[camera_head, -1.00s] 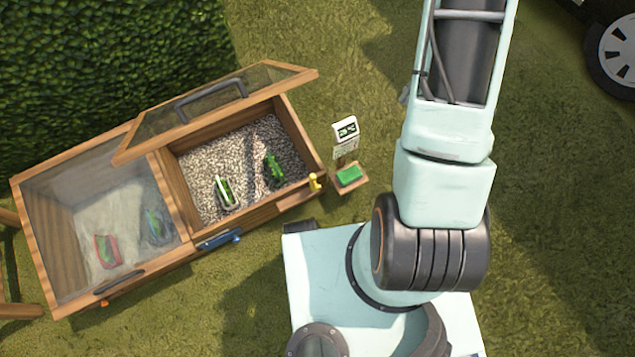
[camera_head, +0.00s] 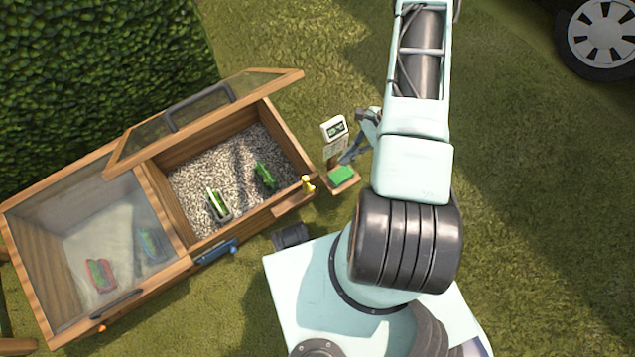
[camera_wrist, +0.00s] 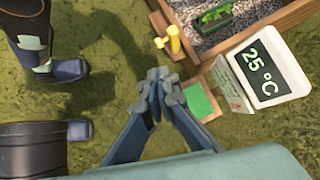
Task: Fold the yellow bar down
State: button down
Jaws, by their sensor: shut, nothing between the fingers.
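The yellow bar (camera_head: 308,184) stands at the front right corner of the wooden planter box, beside the open compartment. In the wrist view the yellow bar (camera_wrist: 174,40) shows upright, with a round yellow piece beside it. My gripper (camera_wrist: 157,80) is shut and empty, in front of the bar and apart from it. In the head view my gripper (camera_head: 349,156) is partly hidden by my arm and hangs near the small display stand, right of the bar. The glass lid (camera_head: 205,115) over the right compartment is raised.
A display reading 25 °C (camera_wrist: 268,73) stands close to my gripper, with a green pad (camera_wrist: 199,101) below it. The right compartment holds gravel and green plants (camera_head: 264,175). The left compartment has a closed glass lid (camera_head: 92,225). Grass lies around.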

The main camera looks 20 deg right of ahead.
jog(key=b, duration=0.4)
send_near(313, 188)
jog(key=x, duration=0.7)
jog(key=shift+d, duration=0.35)
jog(key=shift+w+a, duration=0.15)
jog(key=shift+a, duration=0.05)
jog(key=shift+a, duration=0.1)
